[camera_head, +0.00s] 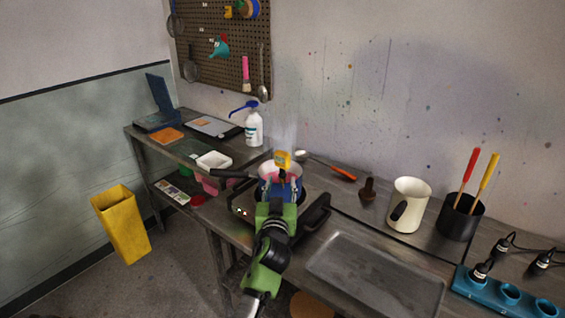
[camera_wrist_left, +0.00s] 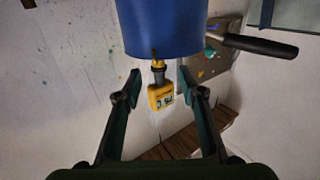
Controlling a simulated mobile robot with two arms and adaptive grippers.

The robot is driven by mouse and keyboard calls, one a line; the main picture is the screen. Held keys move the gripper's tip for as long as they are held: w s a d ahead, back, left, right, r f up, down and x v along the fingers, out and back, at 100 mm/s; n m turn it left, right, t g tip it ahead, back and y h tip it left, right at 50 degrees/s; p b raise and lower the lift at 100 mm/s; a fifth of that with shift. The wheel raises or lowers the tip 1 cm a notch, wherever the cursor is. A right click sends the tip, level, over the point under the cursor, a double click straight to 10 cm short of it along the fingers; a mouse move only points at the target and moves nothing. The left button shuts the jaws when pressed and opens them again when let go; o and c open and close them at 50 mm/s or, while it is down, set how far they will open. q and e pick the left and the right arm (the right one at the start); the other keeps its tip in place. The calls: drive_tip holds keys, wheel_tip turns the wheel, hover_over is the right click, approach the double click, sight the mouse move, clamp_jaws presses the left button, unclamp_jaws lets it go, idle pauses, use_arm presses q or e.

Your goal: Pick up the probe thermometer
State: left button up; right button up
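The probe thermometer (camera_head: 283,159) has a yellow body with a small display. It stands at the blue pot (camera_head: 267,171) on the hotplate, its body above the rim. In the left wrist view, which looks upside down, the yellow thermometer (camera_wrist_left: 160,96) shows against the blue pot wall (camera_wrist_left: 165,28), its lower end hidden. My left gripper (camera_head: 280,187) is in front of the pot. In the left wrist view its fingers (camera_wrist_left: 158,79) are spread, one on each side of the thermometer, with gaps visible. My right gripper is not in view.
The pot's black handle (camera_head: 232,174) points left. The hotplate (camera_head: 240,205) sits under the pot. A red-handled spoon (camera_head: 340,174) lies behind to the right, with a cream jug (camera_head: 408,205) beyond. A metal tray (camera_head: 375,275) is at front right, and a white tub (camera_head: 213,161) is at left.

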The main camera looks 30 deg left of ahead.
sight(282, 176)
use_arm(q)
drive_tip(key=shift+w+a+r, duration=0.15)
drive_tip(key=shift+w+a, duration=0.05)
drive_tip(key=shift+w, duration=0.1)
drive_tip(key=p+x, duration=0.1)
drive_tip(key=x, duration=0.2)
drive_tip(key=shift+w+p, duration=0.2)
drive_tip(key=shift+p, duration=0.1)
drive_tip(key=shift+w+a, duration=0.25)
drive_tip(key=shift+w, duration=0.25)
drive_tip(key=shift+c, duration=0.4)
clamp_jaws()
